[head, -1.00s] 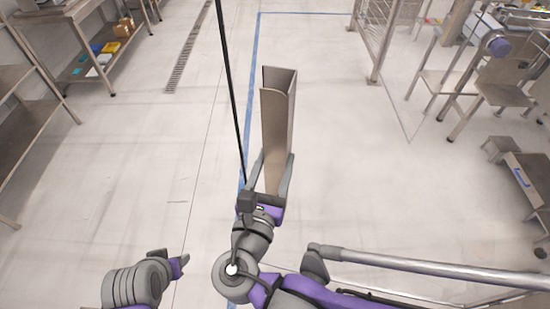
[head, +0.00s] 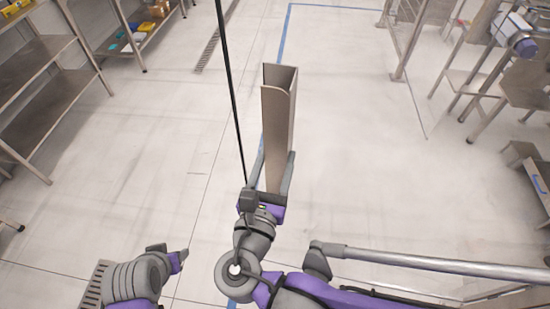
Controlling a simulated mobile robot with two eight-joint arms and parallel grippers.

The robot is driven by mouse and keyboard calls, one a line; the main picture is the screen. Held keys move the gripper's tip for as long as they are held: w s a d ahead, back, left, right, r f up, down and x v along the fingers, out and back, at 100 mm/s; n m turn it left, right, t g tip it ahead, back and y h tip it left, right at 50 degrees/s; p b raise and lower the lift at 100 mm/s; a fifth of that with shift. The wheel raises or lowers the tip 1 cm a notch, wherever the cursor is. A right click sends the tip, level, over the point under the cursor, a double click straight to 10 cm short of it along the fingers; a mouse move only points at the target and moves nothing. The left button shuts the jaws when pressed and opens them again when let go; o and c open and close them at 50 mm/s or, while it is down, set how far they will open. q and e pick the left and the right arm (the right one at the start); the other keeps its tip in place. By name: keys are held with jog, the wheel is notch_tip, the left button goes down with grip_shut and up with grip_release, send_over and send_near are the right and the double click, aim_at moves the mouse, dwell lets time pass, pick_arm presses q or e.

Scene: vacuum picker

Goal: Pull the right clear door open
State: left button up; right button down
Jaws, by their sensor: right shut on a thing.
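My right gripper (head: 271,178) is shut on a tall, beige-brown, open-topped folded piece (head: 277,125). Its two grey fingers clasp the lower part from both sides. The piece stands roughly upright in the jaws, above the floor. My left gripper (head: 184,256) is at the lower left, apart from everything; it is too small and side-on to tell its jaws. I cannot pick out a clear door in this view.
Metal shelves (head: 50,100) stand at the left, with another shelf (head: 140,35) holding small boxes at the upper left. A metal frame machine (head: 500,85) and a low grey box (head: 525,160) are at the right. A wire fence (head: 405,35) stands at the top. The middle floor is clear.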

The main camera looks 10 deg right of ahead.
dwell(0.3)
jog(key=shift+c, duration=1.1)
grip_release()
jog(key=b+v, duration=0.1)
jog(key=v, duration=0.9)
jog(key=shift+s+a, duration=0.15)
jog(key=shift+s, duration=0.2)
